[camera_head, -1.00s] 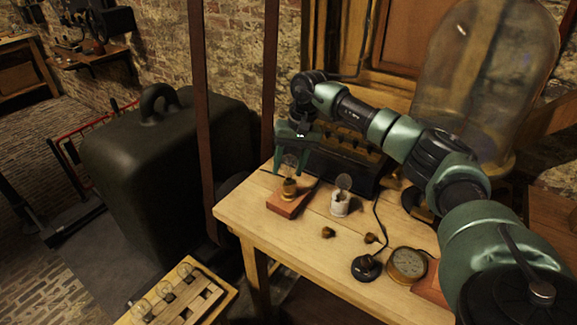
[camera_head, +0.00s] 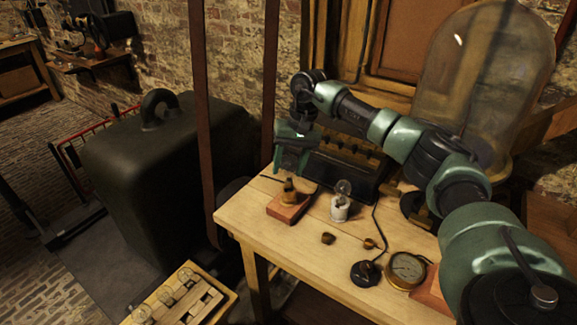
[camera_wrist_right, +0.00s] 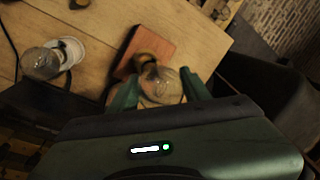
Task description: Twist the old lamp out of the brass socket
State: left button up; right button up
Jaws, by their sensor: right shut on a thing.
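The brass socket (camera_head: 290,191) stands on a reddish wooden block (camera_head: 287,210) near the table's left end. My right gripper (camera_head: 290,170) points down just above the socket. In the right wrist view its two fingers are shut on the clear glass bulb of the old lamp (camera_wrist_right: 163,87). The wooden block (camera_wrist_right: 150,45) shows beyond the lamp there. In the head view the gripper mostly hides the lamp, and I cannot tell whether its base is still in the socket. My left gripper is out of view.
A white holder (camera_head: 339,209) with a clear bulb stands right of the block. Small brass pieces (camera_head: 328,238), a round gauge (camera_head: 405,268) and a black knob-like device (camera_head: 366,272) lie nearer. A dark box (camera_head: 345,170) stands behind. A tray (camera_head: 215,296) with bulbs is lower left.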

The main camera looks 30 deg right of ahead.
aim_at(286, 157)
jog(key=shift+r, duration=0.1)
jog(key=shift+w+a+p+v, duration=0.1)
jog(key=shift+a+p+v, duration=0.05)
jog(key=shift+p+v, duration=0.55)
jog(key=shift+w+a+p+v, duration=0.15)
jog(key=shift+p+v, duration=0.2)
jog(key=shift+v, duration=0.5)
jog(key=shift+a+p+v, duration=0.2)
jog(key=shift+p+v, duration=0.35)
jog(key=shift+v, duration=0.25)
jog(key=shift+r, duration=0.1)
jog(key=shift+a, duration=0.1)
